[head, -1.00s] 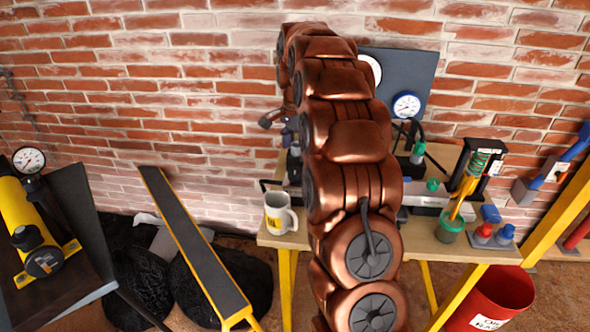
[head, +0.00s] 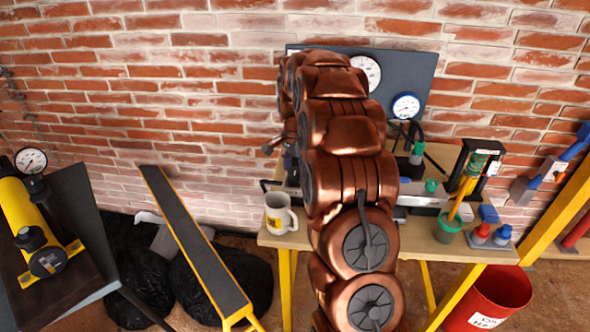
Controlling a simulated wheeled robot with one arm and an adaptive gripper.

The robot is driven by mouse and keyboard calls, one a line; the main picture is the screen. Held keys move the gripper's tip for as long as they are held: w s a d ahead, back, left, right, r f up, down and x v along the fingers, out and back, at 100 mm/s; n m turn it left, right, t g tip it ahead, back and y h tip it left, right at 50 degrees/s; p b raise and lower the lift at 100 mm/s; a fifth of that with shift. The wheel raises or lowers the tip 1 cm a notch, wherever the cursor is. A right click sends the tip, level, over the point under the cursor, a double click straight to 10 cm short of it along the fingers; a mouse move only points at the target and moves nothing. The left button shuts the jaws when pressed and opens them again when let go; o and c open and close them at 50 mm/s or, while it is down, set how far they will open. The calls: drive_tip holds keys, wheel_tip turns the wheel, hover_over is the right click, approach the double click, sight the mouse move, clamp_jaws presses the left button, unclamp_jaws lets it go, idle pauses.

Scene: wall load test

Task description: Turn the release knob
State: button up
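No knob is clearly marked as the release knob, and my arm hides the middle of the bench. Small green knob-like tops show right of the arm, an upper one (head: 417,153) and a lower one (head: 432,186). At the far left, a yellow cylinder (head: 17,207) carries a black round fitting (head: 30,237) and a dial gauge (head: 31,161). My copper arm rises over the bench toward the wall. My gripper is mostly hidden behind it; a small dark tip, seemingly part of it (head: 270,149), shows left of the arm. Its opening cannot be seen.
A wooden bench (head: 285,241) with yellow legs holds a mug (head: 280,213) at its left end. A dark panel (head: 420,68) with two gauges stands behind. A red bucket (head: 505,290) is at lower right. A slanted yellow-edged beam (head: 195,240) and black sacks lie left of the bench.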

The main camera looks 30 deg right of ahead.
drive_tip(key=c, duration=1)
drive_tip(key=shift+o, duration=0.2)
drive_tip(key=shift+n+b, duration=0.3)
drive_tip(key=n+b, duration=0.1)
drive_tip(key=n, duration=0.1)
drive_tip(key=shift+w+n+b, duration=0.1)
drive_tip(key=shift+n+b, duration=0.25)
drive_tip(key=shift+n, duration=0.05)
drive_tip(key=n+b, duration=0.2)
drive_tip(key=n, duration=0.8)
drive_tip(key=shift+b, duration=0.3)
drive_tip(key=shift+r+n, duration=0.1)
drive_tip(key=shift+n, duration=2.2)
